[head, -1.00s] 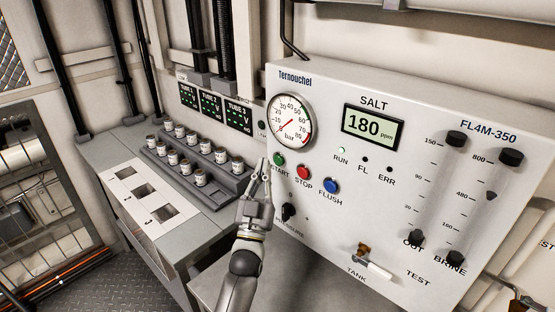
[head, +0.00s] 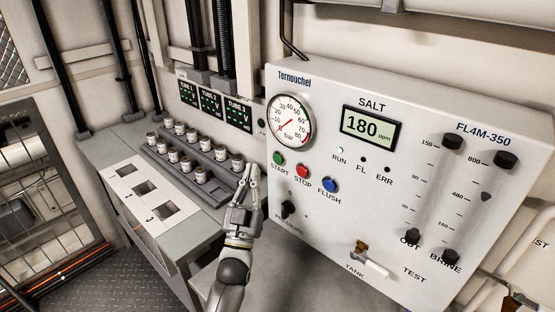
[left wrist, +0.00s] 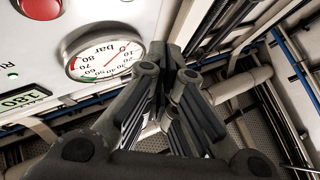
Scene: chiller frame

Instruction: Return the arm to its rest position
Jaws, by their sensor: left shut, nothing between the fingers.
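My left gripper (head: 250,172) is shut and empty. In the head view it stands upright in front of the gap between the grey vial rack and the white control panel (head: 340,230), left of the green START button (head: 278,157). It appears apart from the panel. In the left wrist view the closed fingers (left wrist: 172,75) fill the middle, with the pressure gauge (left wrist: 104,58) and a red button (left wrist: 40,8) behind at the left. My right gripper is in neither view.
The stepped rack (head: 160,155) of several small vials stands on the grey bench, left of my gripper. A white plate (head: 143,188) with square openings lies in front of it. The panel carries the gauge (head: 290,121), a display (head: 371,126) reading 180, knobs and a tank valve (head: 370,262).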

